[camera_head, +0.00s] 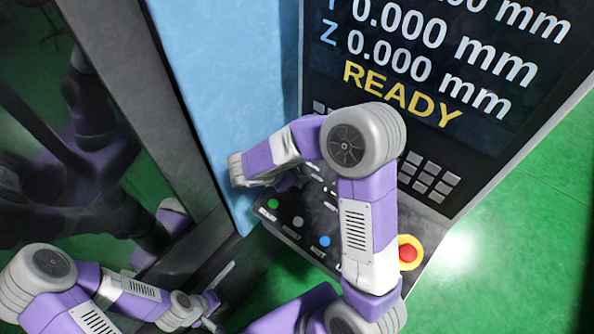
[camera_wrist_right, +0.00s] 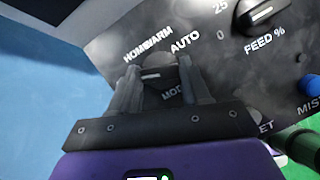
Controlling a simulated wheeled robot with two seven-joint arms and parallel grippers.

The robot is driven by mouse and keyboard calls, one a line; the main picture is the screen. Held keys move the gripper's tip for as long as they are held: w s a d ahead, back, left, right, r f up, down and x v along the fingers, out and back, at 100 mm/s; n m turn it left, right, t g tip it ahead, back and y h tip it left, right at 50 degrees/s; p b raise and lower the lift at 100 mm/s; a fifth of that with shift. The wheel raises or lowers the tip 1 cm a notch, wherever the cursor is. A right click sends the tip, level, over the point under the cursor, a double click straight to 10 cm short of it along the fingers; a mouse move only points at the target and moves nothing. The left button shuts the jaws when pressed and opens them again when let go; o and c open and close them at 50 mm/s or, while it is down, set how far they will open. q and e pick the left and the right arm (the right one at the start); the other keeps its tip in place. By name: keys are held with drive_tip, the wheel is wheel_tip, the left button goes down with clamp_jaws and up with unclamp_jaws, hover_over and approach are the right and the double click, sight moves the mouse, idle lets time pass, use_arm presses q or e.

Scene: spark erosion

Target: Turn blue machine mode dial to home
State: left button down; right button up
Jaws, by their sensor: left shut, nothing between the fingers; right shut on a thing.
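The mode dial (camera_wrist_right: 160,68) is a small dark knob on the black sloping control panel, with HOME, WARM and AUTO lettered above it and MODE below. In the right wrist view my right gripper (camera_wrist_right: 163,82) is shut on it, one finger on each side. A pale mark shows on the dial, but I cannot tell exactly which label it points to. In the head view my right gripper (camera_head: 290,181) is at the panel's upper left, and my arm hides the dial. My left gripper (camera_head: 214,304) is shut and empty at the lower left, away from the panel.
The FEED % knob (camera_wrist_right: 262,14) and a blue button (camera_wrist_right: 309,85) are close to the right. The panel also has a green button (camera_head: 272,204) and a red emergency stop (camera_head: 409,253). A screen (camera_head: 430,60) reading READY stands behind; the blue machine wall (camera_head: 215,70) is left.

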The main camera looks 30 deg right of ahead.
drive_tip(key=shift+w+m+g+b, duration=0.1)
drive_tip(key=shift+m+g+b, duration=0.2)
drive_tip(key=shift+m+b, duration=0.4)
drive_tip(key=m+b, duration=0.1)
drive_tip(key=m, duration=0.1)
drive_tip(key=shift+m+g, duration=0.3)
drive_tip(key=shift+g, duration=0.1)
drive_tip(key=m+g+b, duration=0.1)
drive_tip(key=m, duration=0.1)
drive_tip(key=shift+w+m+y, duration=0.1)
drive_tip(key=shift+m+y, duration=0.2)
drive_tip(key=shift+r+m+g+y+b, duration=0.1)
drive_tip(key=shift+m+g+y+b, duration=0.25)
drive_tip(key=shift+m, duration=1.05)
drive_tip(key=o, duration=1.1)
drive_tip(key=shift+c, duration=0.2)
